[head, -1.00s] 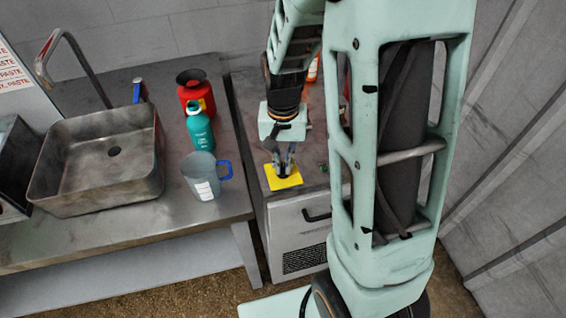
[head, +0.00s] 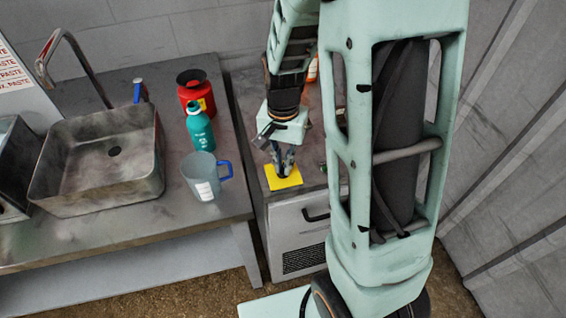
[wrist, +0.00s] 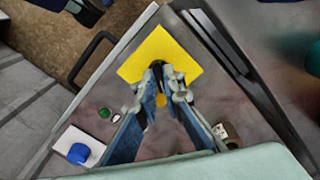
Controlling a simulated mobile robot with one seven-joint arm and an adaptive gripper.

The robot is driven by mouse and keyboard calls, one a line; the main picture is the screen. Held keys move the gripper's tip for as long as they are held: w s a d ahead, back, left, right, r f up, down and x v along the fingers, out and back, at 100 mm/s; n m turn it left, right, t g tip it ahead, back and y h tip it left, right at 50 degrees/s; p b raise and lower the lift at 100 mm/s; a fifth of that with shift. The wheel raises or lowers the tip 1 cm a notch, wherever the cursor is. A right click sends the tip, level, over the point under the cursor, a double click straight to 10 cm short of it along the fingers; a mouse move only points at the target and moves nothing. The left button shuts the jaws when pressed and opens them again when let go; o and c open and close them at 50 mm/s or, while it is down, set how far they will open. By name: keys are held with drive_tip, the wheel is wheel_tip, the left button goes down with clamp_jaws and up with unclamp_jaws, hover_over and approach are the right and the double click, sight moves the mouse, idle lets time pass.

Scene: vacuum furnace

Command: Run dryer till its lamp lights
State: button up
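The dryer seems to be the low metal cabinet (head: 298,215) with a dark handle and a grille on its front. A yellow plate (head: 284,184) lies on its top, and it also shows in the wrist view (wrist: 183,57). A black knob (wrist: 158,74) stands on the plate, mostly hidden by my fingers. My gripper (head: 283,172) points down over the plate. In the wrist view its fingertips (wrist: 162,74) are close together with the knob between them. A small dark green round piece (wrist: 104,113), perhaps the lamp, sits beside the plate; I cannot tell if it is lit.
A blue button on a white base (wrist: 78,153) and a brown bottle (wrist: 226,132) are near my fingers. On the bench at left stand a sink (head: 98,165), red can (head: 196,95), teal bottle (head: 199,127) and jug with blue handle (head: 201,178).

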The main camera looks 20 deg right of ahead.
sight(283, 168)
drive_tip(key=o, duration=0.4)
wheel_tip(283, 168, up, 12)
idle(0.5)
idle(0.3)
